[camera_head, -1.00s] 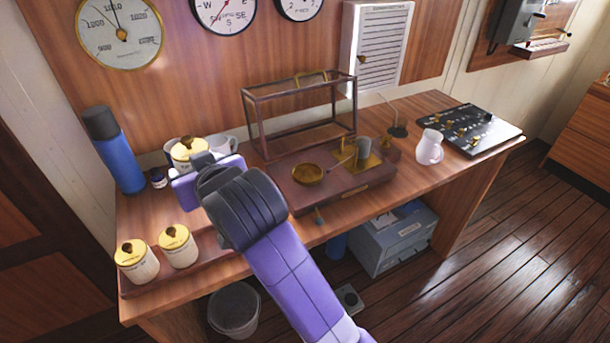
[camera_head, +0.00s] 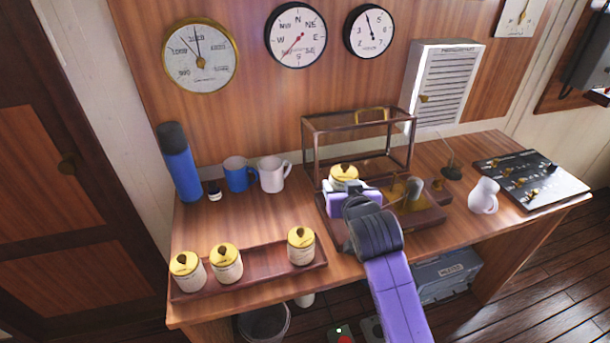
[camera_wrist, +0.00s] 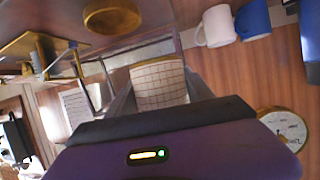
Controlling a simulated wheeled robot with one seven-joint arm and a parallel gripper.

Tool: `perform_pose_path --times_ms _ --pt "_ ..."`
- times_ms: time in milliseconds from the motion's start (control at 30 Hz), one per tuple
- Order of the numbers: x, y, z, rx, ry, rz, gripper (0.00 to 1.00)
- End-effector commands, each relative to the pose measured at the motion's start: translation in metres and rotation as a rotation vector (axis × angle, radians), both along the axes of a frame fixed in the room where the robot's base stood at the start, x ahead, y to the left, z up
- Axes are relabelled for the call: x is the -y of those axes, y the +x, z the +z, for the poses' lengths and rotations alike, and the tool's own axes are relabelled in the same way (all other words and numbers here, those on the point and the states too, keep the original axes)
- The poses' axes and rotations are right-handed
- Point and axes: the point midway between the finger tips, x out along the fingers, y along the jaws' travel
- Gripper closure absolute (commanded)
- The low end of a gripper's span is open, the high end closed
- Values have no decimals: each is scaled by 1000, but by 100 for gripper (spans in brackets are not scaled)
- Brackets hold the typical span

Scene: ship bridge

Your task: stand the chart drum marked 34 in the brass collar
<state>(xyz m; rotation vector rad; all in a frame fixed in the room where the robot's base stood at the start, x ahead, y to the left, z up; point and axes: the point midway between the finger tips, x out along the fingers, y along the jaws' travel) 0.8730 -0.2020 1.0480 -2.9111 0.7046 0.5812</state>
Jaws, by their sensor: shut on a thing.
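My gripper (camera_head: 346,192) is shut on a chart drum (camera_head: 343,176), cream with a yellow top and a dark knob. It holds the drum upright over the left part of the instrument base (camera_head: 430,222). In the wrist view the drum's gridded side (camera_wrist: 158,84) shows between the jaws; its number is not visible. The brass collar (camera_wrist: 112,16) shows in the wrist view, apart from the drum; in the head view my gripper hides it. Three similar drums, left (camera_head: 187,272), middle (camera_head: 226,264) and right (camera_head: 301,247), stand in the wooden tray (camera_head: 265,262); their marks are unreadable.
A glazed case frame (camera_head: 310,150) stands behind the base, and a thin arm and brass parts (camera_head: 412,192) lie to its right.

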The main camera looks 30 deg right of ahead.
Motion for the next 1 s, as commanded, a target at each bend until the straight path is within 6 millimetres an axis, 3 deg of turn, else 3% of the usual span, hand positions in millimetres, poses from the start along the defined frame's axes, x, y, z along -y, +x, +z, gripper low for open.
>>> perform_pose_path --times_ms 100,233,533,1000 --pt "30 -8 -11 -2 1 -41 88" --pt "48 -10 -21 2 0 -60 88" --pt "49 -2 -24 2 0 -48 88" --pt "49 -2 -67 2 0 -48 88"
